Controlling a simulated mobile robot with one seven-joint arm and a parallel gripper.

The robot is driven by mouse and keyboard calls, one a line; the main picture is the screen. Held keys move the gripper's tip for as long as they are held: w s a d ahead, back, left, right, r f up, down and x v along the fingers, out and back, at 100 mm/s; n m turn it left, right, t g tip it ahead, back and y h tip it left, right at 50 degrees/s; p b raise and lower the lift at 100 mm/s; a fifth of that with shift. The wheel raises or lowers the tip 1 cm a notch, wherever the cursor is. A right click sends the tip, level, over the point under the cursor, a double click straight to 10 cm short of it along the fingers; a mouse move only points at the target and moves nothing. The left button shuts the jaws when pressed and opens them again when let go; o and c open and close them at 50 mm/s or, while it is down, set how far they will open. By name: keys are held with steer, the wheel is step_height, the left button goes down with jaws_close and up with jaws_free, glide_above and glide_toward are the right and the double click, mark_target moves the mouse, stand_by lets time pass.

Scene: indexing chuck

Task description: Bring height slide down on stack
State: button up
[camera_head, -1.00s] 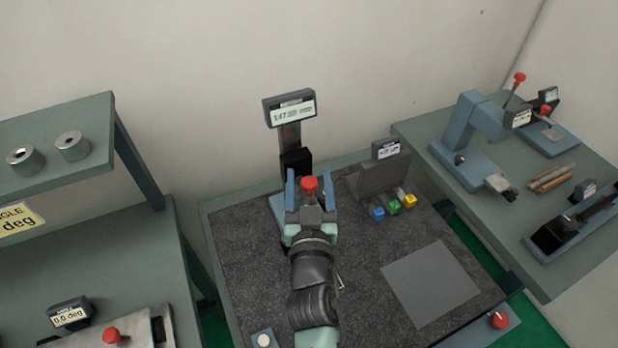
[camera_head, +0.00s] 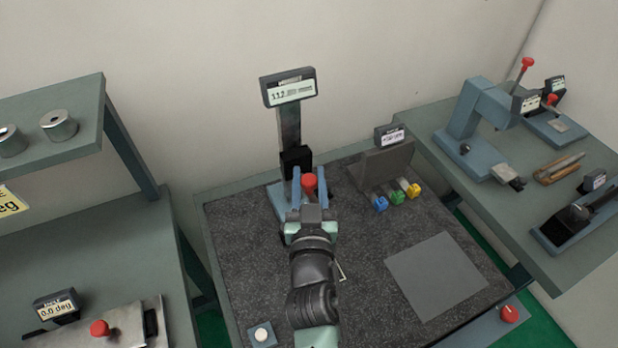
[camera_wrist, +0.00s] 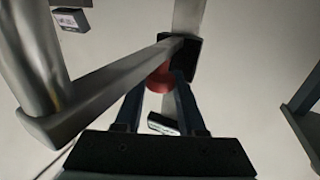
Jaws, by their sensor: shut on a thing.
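The height gauge stands at the back of the dark bench mat, with a dark upright column (camera_head: 289,128) and a display (camera_head: 289,87) on top whose number is too small to read surely. Its black slide (camera_head: 296,160) sits low on the column. A red knob (camera_head: 309,181) in front of the slide is between the fingers of my gripper (camera_head: 310,184), which is shut on it. In the wrist view the red knob (camera_wrist: 160,79) shows between the two blue fingers (camera_wrist: 158,100). Any stack beneath the slide is hidden by my gripper and arm.
A flat grey plate (camera_head: 436,276) lies on the mat. Side benches with other devices flank it.

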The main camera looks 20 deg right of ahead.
mark_target(309, 196)
step_height(309, 196, down, 6)
steer(key=b, duration=0.4)
steer(key=shift+r+b, duration=0.15)
steer(key=shift+b, duration=0.2)
steer(key=o, duration=1)
steer(key=shift+c, duration=0.2)
steer(key=shift+r, duration=0.1)
steer(key=shift+s, duration=0.15)
steer(key=b+v, duration=0.4)
steer(key=v, duration=0.8)
steer(key=shift+s, duration=0.35)
steer(key=shift+a, duration=0.1)
